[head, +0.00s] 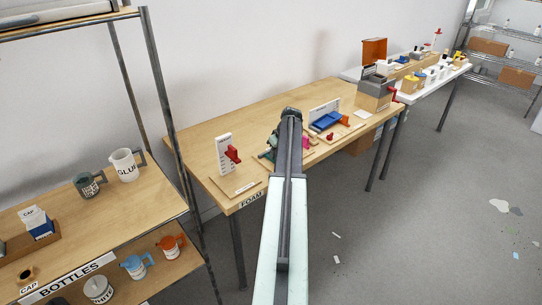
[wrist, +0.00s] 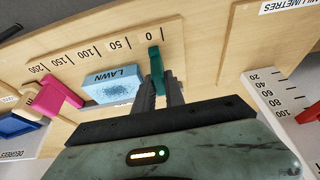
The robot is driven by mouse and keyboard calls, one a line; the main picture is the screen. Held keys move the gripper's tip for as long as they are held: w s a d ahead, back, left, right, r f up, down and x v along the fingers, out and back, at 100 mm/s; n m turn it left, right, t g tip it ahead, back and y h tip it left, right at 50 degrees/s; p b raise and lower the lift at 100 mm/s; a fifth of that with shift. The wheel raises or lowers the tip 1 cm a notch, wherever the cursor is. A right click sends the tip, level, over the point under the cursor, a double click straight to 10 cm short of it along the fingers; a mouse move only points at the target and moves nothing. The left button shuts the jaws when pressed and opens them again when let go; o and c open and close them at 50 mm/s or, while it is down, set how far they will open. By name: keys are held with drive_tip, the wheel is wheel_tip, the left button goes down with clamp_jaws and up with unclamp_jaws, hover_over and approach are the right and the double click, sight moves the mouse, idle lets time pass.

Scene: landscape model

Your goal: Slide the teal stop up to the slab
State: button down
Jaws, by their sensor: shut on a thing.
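The teal stop (wrist: 156,64) stands upright near the 0 mark of a wooden board with a printed scale in the wrist view. My gripper (wrist: 166,90) is shut on the stop, with its dark fingers around the lower part. The pale blue slab (wrist: 112,88), marked LAWN, lies just left of the stop, with a narrow strip of wood showing between them. A pink stop (wrist: 58,97) stands at the slab's other side, near the 150 to 200 marks. In the head view my arm hides the teal stop and slab; the pink stop (head: 306,143) shows beside it.
An upright white scale with a red slider (head: 232,154) stands left of my arm on the wooden table (head: 262,112). A blue block (head: 327,121) and orange piece lie to the right. A shelf with mugs (head: 122,165) stands at left.

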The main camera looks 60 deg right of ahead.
drive_tip(key=c, duration=1.4)
unclamp_jaws()
drive_tip(key=p+v, duration=0.7)
drive_tip(key=shift+s+r, duration=0.2)
drive_tip(key=shift+r, duration=0.15)
drive_tip(key=shift+a, duration=0.1)
drive_tip(key=shift+c, duration=0.3)
